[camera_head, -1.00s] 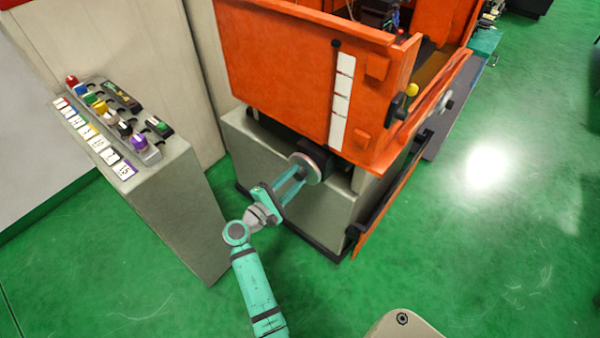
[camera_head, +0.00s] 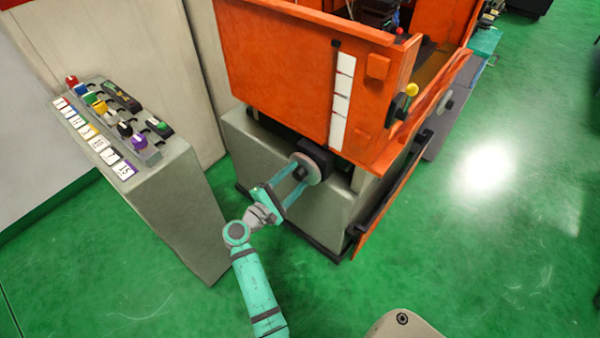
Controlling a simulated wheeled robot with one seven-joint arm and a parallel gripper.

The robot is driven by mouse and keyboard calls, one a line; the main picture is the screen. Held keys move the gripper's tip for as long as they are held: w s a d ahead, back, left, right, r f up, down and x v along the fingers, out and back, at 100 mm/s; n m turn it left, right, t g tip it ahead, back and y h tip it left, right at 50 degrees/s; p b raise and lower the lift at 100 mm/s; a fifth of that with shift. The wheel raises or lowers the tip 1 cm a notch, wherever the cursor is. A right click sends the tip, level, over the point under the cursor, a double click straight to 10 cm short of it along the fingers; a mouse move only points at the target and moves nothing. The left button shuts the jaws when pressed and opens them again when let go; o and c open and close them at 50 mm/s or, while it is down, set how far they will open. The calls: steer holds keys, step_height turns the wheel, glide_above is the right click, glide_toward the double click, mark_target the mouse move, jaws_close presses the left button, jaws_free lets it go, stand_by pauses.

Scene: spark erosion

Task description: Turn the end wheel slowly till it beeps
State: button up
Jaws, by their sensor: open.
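The end wheel (camera_head: 313,172) is a grey disc with a dark hub on the side of the machine's grey base, below the orange housing. My gripper (camera_head: 301,175) is in front of it, with its two teal fingers spread apart and pointing at the wheel. The fingertips reach the wheel's face, one at each side of the dark hub. I cannot tell whether they touch it. Part of the wheel is hidden behind the fingers.
A grey control console (camera_head: 165,190) with coloured knobs stands at the left of my arm. The orange machine housing (camera_head: 290,75) rises above the wheel, and an orange panel (camera_head: 388,205) slants down at its right. Green floor at the right is clear.

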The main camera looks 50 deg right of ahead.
steer(key=shift+a, duration=0.1)
steer(key=a, duration=1)
steer(key=shift+s+a, duration=0.3)
steer(key=shift+s, duration=0.15)
steer(key=shift+f, duration=0.1)
stand_by(0.7)
